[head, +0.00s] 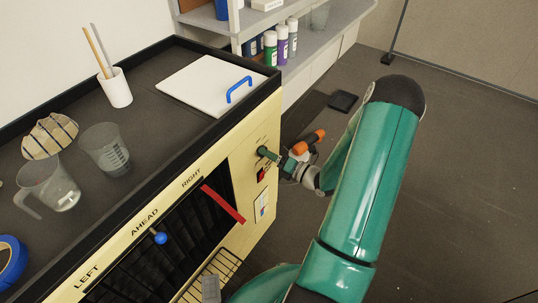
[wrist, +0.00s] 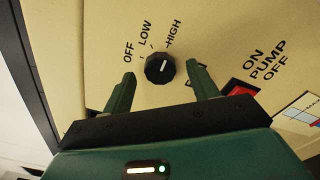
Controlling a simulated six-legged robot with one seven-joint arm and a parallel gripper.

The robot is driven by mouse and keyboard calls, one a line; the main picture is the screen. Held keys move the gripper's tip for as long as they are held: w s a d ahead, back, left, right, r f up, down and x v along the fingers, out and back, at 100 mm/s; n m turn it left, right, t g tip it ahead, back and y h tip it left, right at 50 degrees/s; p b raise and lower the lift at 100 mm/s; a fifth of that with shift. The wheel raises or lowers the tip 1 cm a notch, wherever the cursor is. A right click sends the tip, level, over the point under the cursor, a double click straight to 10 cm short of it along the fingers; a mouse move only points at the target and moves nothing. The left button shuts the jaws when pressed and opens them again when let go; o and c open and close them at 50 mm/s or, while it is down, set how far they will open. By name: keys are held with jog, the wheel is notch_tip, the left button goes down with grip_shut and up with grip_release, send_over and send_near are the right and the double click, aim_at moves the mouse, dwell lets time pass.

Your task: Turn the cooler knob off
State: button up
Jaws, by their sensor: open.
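The black cooler knob (wrist: 160,69) is on the cream panel in the wrist view, with OFF, LOW and HIGH printed around its upper side. Its white mark appears to point upward, towards HIGH. My gripper (wrist: 161,73) is open, with one green finger on each side of the knob and a visible gap on both sides. I cannot tell how deep the fingertips are relative to the knob. In the head view my gripper (head: 264,153) is at the right end of the cooler's front panel, and it hides the knob there.
A red pump switch (wrist: 240,90) is right of the right finger. The cooler top (head: 140,120) holds a white lid with a blue handle (head: 238,90), clear jugs and a white cup (head: 115,88). A red strip (head: 222,204) hangs by the vent. Floor to the right is mostly clear.

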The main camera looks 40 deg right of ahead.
jog(key=shift+w+a, duration=0.1)
jog(key=shift+w, duration=0.2)
jog(key=c, duration=1)
jog(key=shift+n, duration=9)
